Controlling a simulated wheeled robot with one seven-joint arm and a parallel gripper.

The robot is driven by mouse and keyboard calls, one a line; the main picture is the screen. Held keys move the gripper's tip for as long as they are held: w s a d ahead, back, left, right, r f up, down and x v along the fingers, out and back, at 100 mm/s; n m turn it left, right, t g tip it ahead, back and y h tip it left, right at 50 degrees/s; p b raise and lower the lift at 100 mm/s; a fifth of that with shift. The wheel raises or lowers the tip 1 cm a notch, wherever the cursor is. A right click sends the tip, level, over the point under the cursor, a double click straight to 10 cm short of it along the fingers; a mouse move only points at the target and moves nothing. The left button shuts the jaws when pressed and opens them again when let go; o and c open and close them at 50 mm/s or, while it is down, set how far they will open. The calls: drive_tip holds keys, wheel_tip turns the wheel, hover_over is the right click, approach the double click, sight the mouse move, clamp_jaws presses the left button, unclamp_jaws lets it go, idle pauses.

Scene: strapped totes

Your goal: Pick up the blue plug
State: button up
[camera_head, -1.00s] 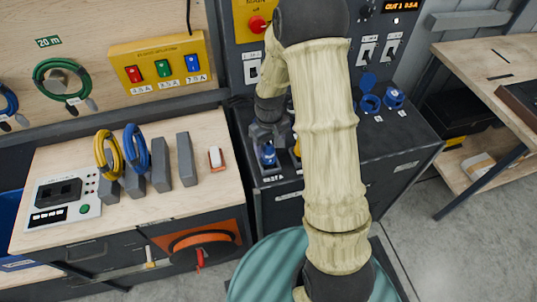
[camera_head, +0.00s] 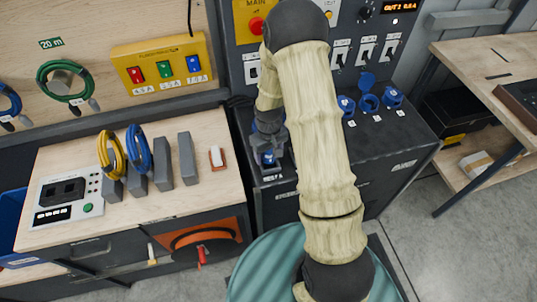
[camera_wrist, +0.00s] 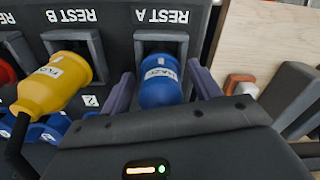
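The blue plug (camera_wrist: 160,82) sits in the rest marked REST A, in the middle of the wrist view, with a small label on it. It also shows in the head view (camera_head: 267,158) at the front left of the dark cabinet top. My gripper (camera_wrist: 164,88) is open, with one finger on each side of the blue plug and a narrow gap showing on both sides. In the head view my gripper (camera_head: 268,143) points down over the plug and partly hides it.
A yellow plug (camera_wrist: 55,83) sits in REST B close beside my gripper, and part of a red one (camera_wrist: 6,72) shows beyond it. Blue sockets (camera_head: 368,102) stand on the cabinet to the right. The wooden bench (camera_head: 215,200) lies left.

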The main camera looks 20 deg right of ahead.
drive_tip(key=c, duration=1.1)
drive_tip(key=shift+r, duration=0.1)
wheel_tip(320, 180, up, 10)
drive_tip(key=shift+f+b, duration=0.1)
drive_tip(key=shift+b, duration=1.15)
